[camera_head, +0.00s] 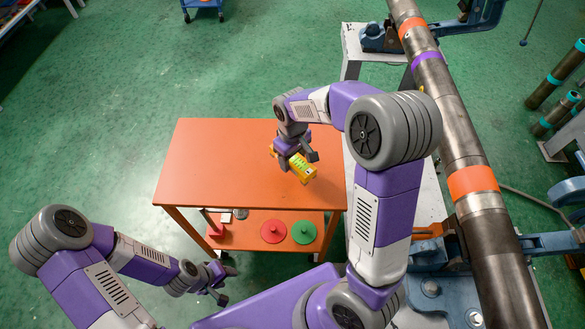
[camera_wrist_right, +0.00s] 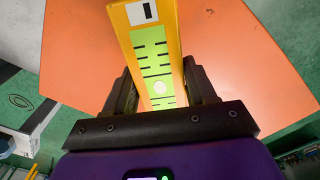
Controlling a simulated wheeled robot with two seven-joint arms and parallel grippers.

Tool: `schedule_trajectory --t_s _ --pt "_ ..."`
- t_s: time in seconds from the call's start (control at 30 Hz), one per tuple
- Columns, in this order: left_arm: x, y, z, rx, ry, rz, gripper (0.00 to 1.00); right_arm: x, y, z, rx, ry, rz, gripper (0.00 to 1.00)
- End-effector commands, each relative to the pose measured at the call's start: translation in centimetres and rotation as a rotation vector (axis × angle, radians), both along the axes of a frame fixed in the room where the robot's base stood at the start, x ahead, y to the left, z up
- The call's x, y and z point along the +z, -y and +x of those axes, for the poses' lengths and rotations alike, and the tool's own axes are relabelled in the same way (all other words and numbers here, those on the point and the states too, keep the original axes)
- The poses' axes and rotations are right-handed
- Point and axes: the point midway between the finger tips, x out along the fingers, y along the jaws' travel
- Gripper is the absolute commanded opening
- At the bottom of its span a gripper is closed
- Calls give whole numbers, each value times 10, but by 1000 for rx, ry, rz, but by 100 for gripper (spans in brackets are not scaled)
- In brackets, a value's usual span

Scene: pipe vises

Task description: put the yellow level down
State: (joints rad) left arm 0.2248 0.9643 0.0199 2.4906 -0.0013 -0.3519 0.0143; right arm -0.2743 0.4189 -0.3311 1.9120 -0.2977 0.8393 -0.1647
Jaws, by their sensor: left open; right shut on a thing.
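The yellow level (camera_head: 301,167) has a lime-green scale face with dark marks. My right gripper (camera_head: 297,160) is shut on it over the orange table (camera_head: 215,150), near the table's right side. In the right wrist view the level (camera_wrist_right: 150,45) sits between the two dark fingers of my right gripper (camera_wrist_right: 160,90) and extends away from them. I cannot tell whether the level touches the tabletop. My left gripper (camera_head: 222,285) is open and empty, low at the front left of the table.
The tabletop is bare left of the level. A lower shelf holds a red disc (camera_head: 273,231), a green disc (camera_head: 304,232) and small items. A long pipe (camera_head: 455,130) in blue vises runs along the right, beside a pale bench (camera_head: 430,200).

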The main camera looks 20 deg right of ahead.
Motion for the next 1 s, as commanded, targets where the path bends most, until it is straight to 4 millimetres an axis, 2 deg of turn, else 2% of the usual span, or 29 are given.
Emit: schedule_trajectory --t_s 0.27,0.67,0.7,0.87,1.0 --pt "-17 0 0 0 0 0 47 -44 0 -1 0 -4 -1 8" --pt "-18 0 0 0 0 0 47 -49 0 0 -1 0 0 8" --pt "-18 0 0 0 0 0 47 -49 0 0 -1 -1 0 59" --pt "-18 0 0 0 0 0 47 -48 0 0 -1 -1 0 81" --pt "-18 0 0 0 0 0 47 -48 0 0 -1 -1 0 81"
